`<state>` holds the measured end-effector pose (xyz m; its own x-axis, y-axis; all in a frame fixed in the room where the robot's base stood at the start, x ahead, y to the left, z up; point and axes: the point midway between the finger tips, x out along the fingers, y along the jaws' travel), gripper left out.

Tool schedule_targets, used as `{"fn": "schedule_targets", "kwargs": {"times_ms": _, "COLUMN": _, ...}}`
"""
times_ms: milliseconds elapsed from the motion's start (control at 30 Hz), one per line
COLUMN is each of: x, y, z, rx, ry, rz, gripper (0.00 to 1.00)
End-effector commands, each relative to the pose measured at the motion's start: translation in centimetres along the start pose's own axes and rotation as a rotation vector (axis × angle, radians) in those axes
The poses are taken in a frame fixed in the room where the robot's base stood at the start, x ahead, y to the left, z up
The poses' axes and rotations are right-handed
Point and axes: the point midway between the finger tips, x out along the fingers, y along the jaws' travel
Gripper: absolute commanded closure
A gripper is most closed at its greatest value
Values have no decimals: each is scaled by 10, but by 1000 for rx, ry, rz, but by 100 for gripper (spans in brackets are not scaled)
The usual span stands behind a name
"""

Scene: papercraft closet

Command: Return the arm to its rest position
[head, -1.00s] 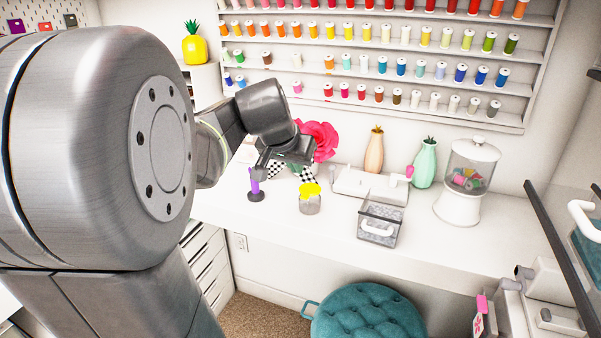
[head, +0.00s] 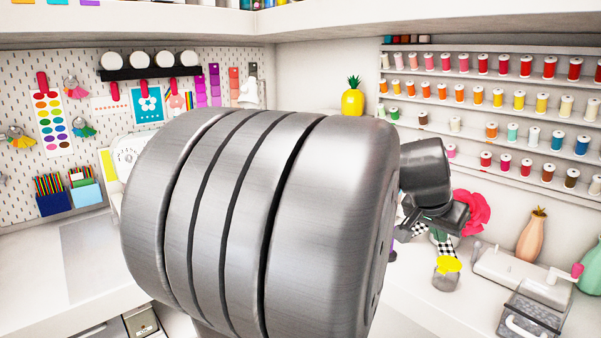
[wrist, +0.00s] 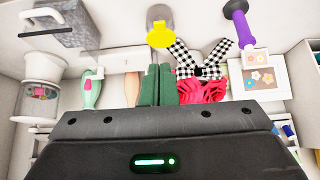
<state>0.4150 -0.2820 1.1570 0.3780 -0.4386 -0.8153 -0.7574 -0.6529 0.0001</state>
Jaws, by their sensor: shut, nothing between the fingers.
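My arm's large silver joint fills the middle of the head view and hides much of the counter behind it. My gripper (head: 438,236) is at the far end of the arm, over the counter near a pink flower (head: 469,212) and a black-and-white checked bow. In the wrist view my gripper's dark green fingers (wrist: 159,70) lie side by side, shut and empty. The flower (wrist: 205,91) and checked bow (wrist: 203,60) appear just beyond them to the right.
A yellow-topped jar (head: 446,275), a white machine (head: 520,275) and a handled grey box (head: 530,318) stand on the counter. Peach (head: 532,238) and mint (head: 592,267) vases stand at right. Thread racks (head: 490,105) and a pegboard (head: 60,110) line the walls.

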Motion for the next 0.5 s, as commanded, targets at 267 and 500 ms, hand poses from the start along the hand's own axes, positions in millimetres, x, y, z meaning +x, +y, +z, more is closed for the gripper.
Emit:
{"fn": "schedule_targets", "kwargs": {"times_ms": 267, "x": 48, "y": 0, "z": -8, "rx": 0, "ry": -4, "rz": 2, "gripper": 100}}
{"fn": "schedule_targets", "kwargs": {"times_ms": 500, "x": 89, "y": 0, "z": -4, "rx": 0, "ry": -2, "rz": 1, "gripper": 100}}
